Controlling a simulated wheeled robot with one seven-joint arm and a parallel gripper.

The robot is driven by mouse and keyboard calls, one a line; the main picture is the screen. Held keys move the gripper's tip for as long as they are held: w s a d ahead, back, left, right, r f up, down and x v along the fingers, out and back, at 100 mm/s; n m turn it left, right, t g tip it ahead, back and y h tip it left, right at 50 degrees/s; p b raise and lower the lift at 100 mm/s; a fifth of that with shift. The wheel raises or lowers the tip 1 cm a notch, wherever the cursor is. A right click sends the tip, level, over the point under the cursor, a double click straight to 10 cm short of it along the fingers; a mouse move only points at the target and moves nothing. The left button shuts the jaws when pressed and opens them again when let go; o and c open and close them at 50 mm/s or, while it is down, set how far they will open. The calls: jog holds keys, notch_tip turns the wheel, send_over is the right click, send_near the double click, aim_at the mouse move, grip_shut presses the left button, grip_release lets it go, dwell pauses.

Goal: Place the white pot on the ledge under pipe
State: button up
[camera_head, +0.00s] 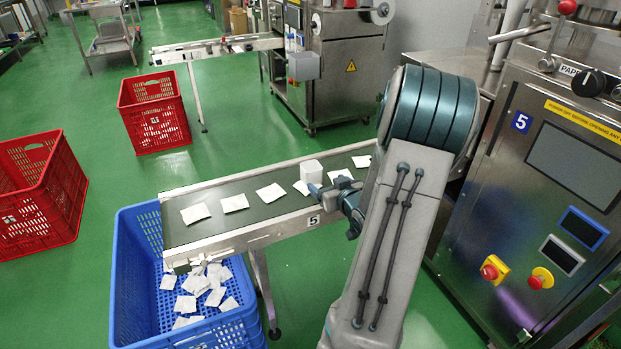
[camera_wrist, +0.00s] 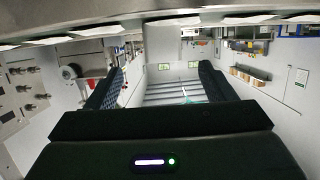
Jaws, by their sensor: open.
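The white pot (camera_head: 312,171) is a small pale block-like container standing upright on the conveyor belt (camera_head: 262,208), among the teabags. My gripper (camera_head: 333,188) is low over the near edge of the conveyor, just right of the pot in the head view. It is open, and I cannot tell whether it touches the pot.
Several teabags (camera_head: 270,193) lie along the belt. A blue crate (camera_head: 136,275) with loose teabags stands under the belt's left end. Red crates (camera_head: 155,112) stand on the open green floor at left. A steel machine (camera_head: 547,130) with buttons fills the right side.

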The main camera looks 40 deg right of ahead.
aim_at(315, 176)
jog(key=x, duration=0.6)
jog(key=shift+b, duration=0.4)
jog(key=b+x, duration=0.1)
jog(key=x, duration=0.4)
jog(key=shift+w+a, duration=0.15)
jog(key=shift+w, duration=0.05)
jog(key=c, duration=1.1)
jog(key=shift+r, duration=0.1)
